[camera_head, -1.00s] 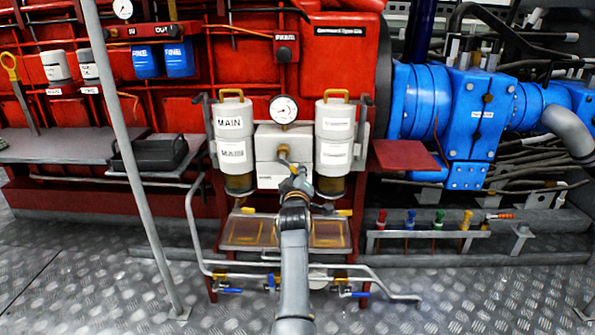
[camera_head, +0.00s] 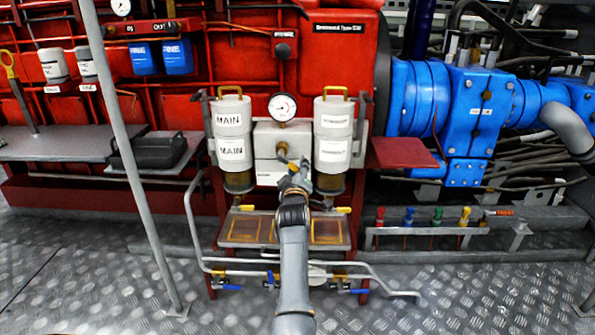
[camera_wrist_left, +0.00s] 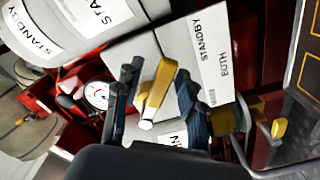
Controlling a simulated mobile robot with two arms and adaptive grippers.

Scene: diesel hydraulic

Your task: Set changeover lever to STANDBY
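The changeover lever (camera_head: 282,148) is a yellow handle on the front of the light grey valve box (camera_head: 266,142) between two filter canisters. In the left wrist view the yellow lever (camera_wrist_left: 160,86) lies between the two dark fingers of my left gripper (camera_wrist_left: 159,92). The fingers stand apart on either side of it; firm contact is not clear. In the head view my left gripper (camera_head: 294,172) is in front of the box. My right gripper is not seen.
The left canister (camera_head: 231,140) is labelled MAIN; the right canister (camera_head: 333,145) stands close beside my gripper. A pressure gauge (camera_head: 282,107) sits above the box. Drip trays (camera_head: 250,229) and pipes with valves lie below. A grey pole (camera_head: 130,150) stands at left.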

